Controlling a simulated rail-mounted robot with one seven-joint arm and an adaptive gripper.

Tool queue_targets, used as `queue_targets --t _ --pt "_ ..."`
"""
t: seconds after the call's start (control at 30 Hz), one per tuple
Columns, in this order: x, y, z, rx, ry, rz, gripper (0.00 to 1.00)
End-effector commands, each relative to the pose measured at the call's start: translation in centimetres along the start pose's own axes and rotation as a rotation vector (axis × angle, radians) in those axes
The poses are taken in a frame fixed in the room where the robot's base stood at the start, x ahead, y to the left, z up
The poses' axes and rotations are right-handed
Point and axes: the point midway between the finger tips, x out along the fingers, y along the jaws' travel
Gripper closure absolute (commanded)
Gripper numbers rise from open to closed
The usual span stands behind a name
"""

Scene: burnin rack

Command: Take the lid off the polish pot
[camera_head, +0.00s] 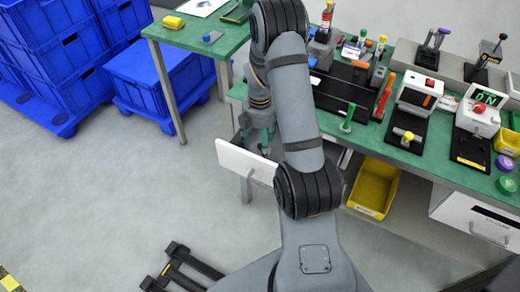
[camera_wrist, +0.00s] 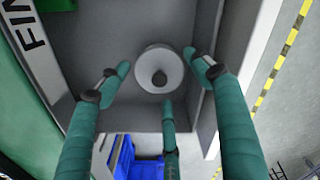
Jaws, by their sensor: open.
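In the wrist view, a round white pot-like thing (camera_wrist: 143,70) with a dark knob at its middle sits in a grey open drawer or box (camera_wrist: 95,25). It looks like the lidded polish pot, but I cannot tell lid from body. My gripper (camera_wrist: 158,80) has teal fingers, spread open around the white thing with visible gaps. No finger clearly touches it. In the head view my gripper (camera_head: 257,138) is beside the bench's left end, behind a white drawer front (camera_head: 246,160). The pot is hidden there.
The green bench (camera_head: 345,130) holds several tools and devices. Purple (camera_head: 505,163) and green (camera_head: 507,184) round items lie at its right. A yellow bin (camera_head: 373,187) is below the bench. Blue crates (camera_head: 150,80) stand at the left. The floor in front is mostly clear.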

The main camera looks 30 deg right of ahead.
Motion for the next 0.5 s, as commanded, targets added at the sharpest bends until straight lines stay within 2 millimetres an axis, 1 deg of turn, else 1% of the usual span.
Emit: queue_targets --t 0.03,0.1,0.33,0.37,0.5 --pt "0.64 -0.06 -0.01 0.001 0.000 -0.002 0.35" --pt "1.07 -0.02 -0.02 0.001 0.000 0.000 0.35" --pt "1.19 0.07 0.02 0.001 0.000 0.002 0.35" --pt "1.19 0.08 0.02 0.001 0.000 0.002 0.35" --pt "1.17 0.08 0.03 0.001 0.000 0.002 0.44"
